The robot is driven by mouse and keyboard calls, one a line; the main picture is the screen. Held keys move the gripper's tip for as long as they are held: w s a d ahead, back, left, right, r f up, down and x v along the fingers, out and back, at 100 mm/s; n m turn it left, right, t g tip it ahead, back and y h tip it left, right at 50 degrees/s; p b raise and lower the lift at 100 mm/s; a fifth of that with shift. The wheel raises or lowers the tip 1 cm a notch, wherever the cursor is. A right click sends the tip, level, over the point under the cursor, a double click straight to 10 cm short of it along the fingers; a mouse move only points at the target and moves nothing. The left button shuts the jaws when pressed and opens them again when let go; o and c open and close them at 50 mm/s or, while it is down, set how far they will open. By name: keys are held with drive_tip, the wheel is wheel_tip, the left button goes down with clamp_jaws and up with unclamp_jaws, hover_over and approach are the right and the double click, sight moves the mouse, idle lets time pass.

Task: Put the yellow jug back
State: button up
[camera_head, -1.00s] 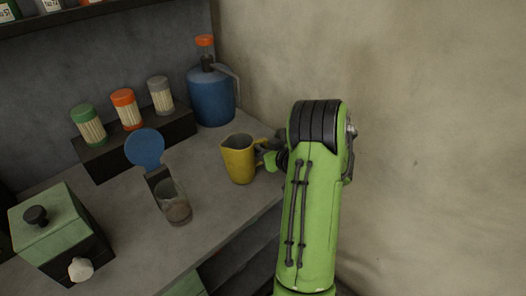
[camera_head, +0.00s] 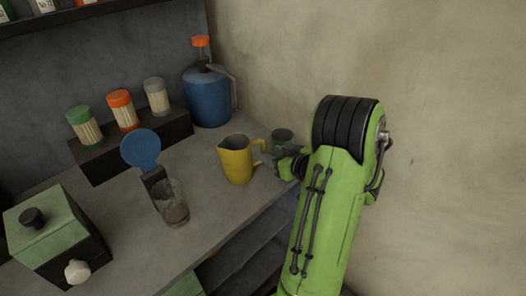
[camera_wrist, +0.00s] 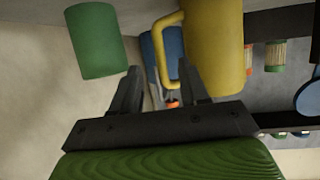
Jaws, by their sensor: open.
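The yellow jug (camera_head: 236,160) stands upright on the grey counter in the head view, its handle facing right toward my gripper. My gripper (camera_head: 271,160) is just right of the jug's handle, partly hidden by my arm. In the wrist view my gripper (camera_wrist: 160,92) is open, with two dark fingers apart. The jug (camera_wrist: 214,45) shows there at the upper right, its handle above and between the fingertips. I see nothing held between the fingers.
A green cylinder (camera_head: 283,139) stands behind my gripper, close to the wall; it also shows in the wrist view (camera_wrist: 96,42). A blue jug (camera_head: 208,97) stands at the back corner. A glass (camera_head: 172,203), a blue round paddle (camera_head: 141,149), shakers on a dark step and a green box (camera_head: 45,225) are left.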

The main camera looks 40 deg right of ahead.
drive_tip(key=v, duration=0.4)
drive_tip(key=w+a+r+n+g+y, duration=0.1)
drive_tip(key=a+n+g+y, duration=0.1)
drive_tip(key=a, duration=0.7)
drive_tip(key=w+a+r+n+g+y, duration=0.1)
drive_tip(key=a+r+n+g+y, duration=0.15)
drive_tip(key=a, duration=0.75)
drive_tip(key=s+a+r+m+g+h, duration=0.1)
drive_tip(key=s+a, duration=0.3)
drive_tip(key=s, duration=0.3)
drive_tip(key=s+a+r+m+g+h, duration=0.2)
drive_tip(key=s+a, duration=0.2)
drive_tip(key=s, duration=0.4)
drive_tip(key=shift+a+r, duration=0.15)
drive_tip(key=shift+a, duration=0.1)
wheel_tip(320, 180, up, 14)
drive_tip(key=p, duration=1.3)
drive_tip(key=shift+p, duration=0.35)
drive_tip(key=shift+o, duration=0.5)
drive_tip(key=shift+w+g, duration=0.1)
drive_tip(key=shift+g, duration=0.15)
